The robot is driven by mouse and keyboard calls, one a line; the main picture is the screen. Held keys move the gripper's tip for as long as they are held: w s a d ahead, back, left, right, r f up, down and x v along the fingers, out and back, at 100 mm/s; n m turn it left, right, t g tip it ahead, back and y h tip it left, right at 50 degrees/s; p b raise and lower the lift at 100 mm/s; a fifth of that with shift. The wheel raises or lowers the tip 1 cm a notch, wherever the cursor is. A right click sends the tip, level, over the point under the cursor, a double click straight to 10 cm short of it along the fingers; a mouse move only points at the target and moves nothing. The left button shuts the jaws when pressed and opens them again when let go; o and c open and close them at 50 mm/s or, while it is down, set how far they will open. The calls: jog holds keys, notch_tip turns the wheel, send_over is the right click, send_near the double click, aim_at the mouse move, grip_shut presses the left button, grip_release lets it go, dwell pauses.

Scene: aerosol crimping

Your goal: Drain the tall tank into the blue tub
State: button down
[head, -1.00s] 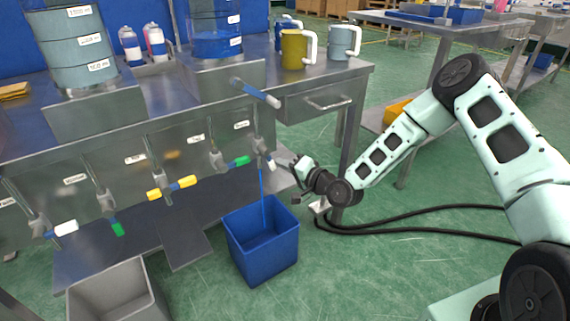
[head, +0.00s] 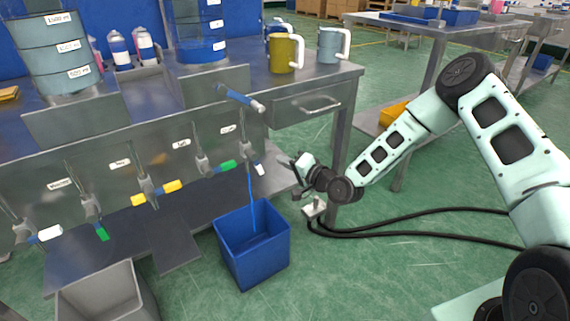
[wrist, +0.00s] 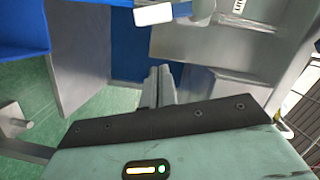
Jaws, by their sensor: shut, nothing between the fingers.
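Two banded tanks stand on the metal bench: a grey-green one (head: 60,50) at the left and one with blue liquid (head: 200,48) further right. Both are cut off by the top edge, so I cannot tell which is taller. A thin blue stream (head: 251,200) falls from the rightmost valve into the blue tub (head: 233,262) on the floor. That valve's white-tipped handle (head: 260,169) slants down. My gripper (head: 300,163) is right of this handle, apart from it and empty. Its shut fingers show in the wrist view (wrist: 158,86), below a white handle (wrist: 154,14).
Several other valves with yellow, green and white handles line the bench front. A blue lever with a pale end (head: 240,97) sticks out above. A grey bin (head: 100,295) stands at the left. Jugs (head: 284,55) stand on the bench. Black cables (head: 420,213) cross the floor.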

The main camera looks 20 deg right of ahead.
jog(key=p+v, duration=0.1)
jog(key=v, duration=0.8)
jog(key=shift+s, duration=0.15)
dwell(4.3)
